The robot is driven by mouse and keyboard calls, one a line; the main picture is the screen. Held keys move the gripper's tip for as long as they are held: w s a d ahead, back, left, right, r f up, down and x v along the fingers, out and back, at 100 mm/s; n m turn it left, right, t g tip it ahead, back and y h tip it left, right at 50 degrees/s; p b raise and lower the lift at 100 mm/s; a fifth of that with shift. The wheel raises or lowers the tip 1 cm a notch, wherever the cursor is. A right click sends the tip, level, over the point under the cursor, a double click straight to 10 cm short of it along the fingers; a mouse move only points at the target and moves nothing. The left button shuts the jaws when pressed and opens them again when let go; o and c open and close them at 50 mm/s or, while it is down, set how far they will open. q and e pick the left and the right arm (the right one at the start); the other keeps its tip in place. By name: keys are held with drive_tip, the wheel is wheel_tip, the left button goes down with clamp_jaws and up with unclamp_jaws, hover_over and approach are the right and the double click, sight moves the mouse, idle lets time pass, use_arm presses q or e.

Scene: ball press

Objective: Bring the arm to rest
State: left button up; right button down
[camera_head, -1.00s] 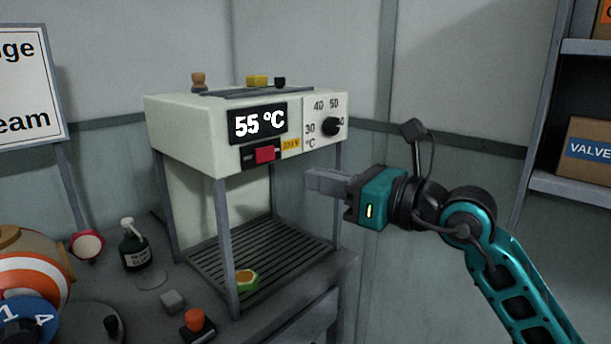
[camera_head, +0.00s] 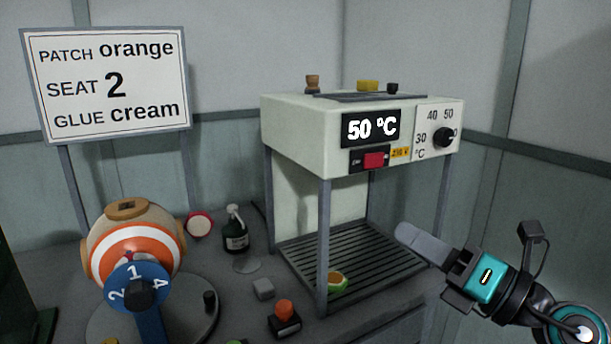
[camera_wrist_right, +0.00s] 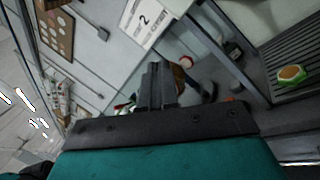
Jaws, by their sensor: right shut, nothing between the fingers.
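My right gripper (camera_head: 424,243) is shut and empty, in free space at the right of the head view, in front of the press's right front leg. Its shut fingers also show in the right wrist view (camera_wrist_right: 157,88). The white press (camera_head: 300,125) stands on the bench, its display (camera_head: 371,128) reading 50 °C. A dial (camera_head: 443,137) and a red switch (camera_head: 374,160) are on its front. A green and orange piece (camera_head: 337,283) lies at the front of the slatted shelf (camera_head: 375,262) and also shows in the right wrist view (camera_wrist_right: 291,75). My left gripper is not in view.
A sign (camera_head: 108,82) reads patch orange, seat 2, glue cream. An orange-striped ball (camera_head: 135,243) with a blue numbered dial (camera_head: 136,287) stands at left.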

drive_tip(key=s+d+f+m+t+h, duration=0.15)
drive_tip(key=f+m+h, duration=0.35)
drive_tip(key=f+m, duration=0.55)
drive_tip(key=s+d+f+m+t+h, duration=0.1)
drive_tip(key=d+f+m+t+h, duration=0.2)
drive_tip(key=f+m+h, duration=0.75)
drive_tip(key=s+a+f+m+g+y, duration=0.1)
drive_tip(key=s+f+m+g, duration=0.3)
drive_tip(key=s+f+m, duration=0.2)
drive_tip(key=s+a+f+m+g+y, duration=0.1)
drive_tip(key=s+f+m+g, duration=0.3)
drive_tip(key=f, duration=0.7)
drive_tip(key=s+m+y, duration=0.1)
drive_tip(key=s+m, duration=0.1)
drive_tip(key=m, duration=0.1)
drive_tip(key=shift+s+a+m+p, duration=0.2)
drive_tip(key=shift+s+m+p, duration=0.1)
drive_tip(key=shift+p, duration=0.05)
